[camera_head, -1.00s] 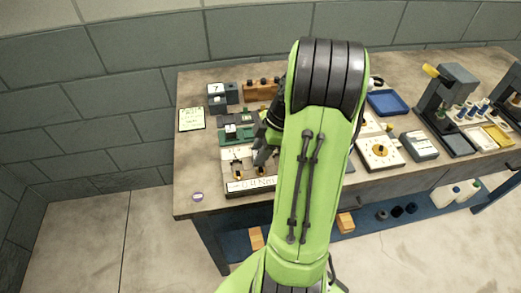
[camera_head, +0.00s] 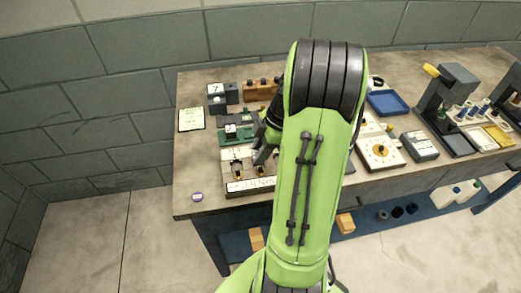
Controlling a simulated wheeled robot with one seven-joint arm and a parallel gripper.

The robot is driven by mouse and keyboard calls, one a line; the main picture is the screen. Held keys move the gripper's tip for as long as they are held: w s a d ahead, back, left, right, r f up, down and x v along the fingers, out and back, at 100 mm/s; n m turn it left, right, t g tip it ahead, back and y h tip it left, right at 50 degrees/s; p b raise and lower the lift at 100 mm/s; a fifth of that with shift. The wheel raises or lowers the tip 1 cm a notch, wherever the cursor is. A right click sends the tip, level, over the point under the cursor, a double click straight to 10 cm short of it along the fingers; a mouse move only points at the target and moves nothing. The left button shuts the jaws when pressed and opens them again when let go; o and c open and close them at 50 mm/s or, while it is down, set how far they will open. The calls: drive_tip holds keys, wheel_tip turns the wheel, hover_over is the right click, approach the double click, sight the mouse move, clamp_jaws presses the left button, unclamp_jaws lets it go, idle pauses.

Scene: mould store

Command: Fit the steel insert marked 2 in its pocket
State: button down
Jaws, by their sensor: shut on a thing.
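The white board with pockets and dark fittings (camera_head: 232,187) lies near the front left of the bench, with lettering along its front edge. My gripper (camera_head: 263,155) is low over the right part of this board, partly hidden behind my green arm. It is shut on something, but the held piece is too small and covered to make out. I cannot read a mark 2 on any piece, and the pocket below the gripper is hidden. A green tray (camera_head: 235,138) with a small white-topped block stands just behind the board.
Dark blocks, one marked 7 (camera_head: 216,90), stand behind the green tray. A written card (camera_head: 191,118) lies at left. A blue tray (camera_head: 388,103), a white dial box (camera_head: 380,152) and a grey box (camera_head: 419,145) are right of my arm. The bench's front left corner is mostly clear.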

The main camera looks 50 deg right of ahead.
drive_tip(key=shift+f+b, duration=0.3)
drive_tip(key=shift+r, duration=0.35)
idle(0.9)
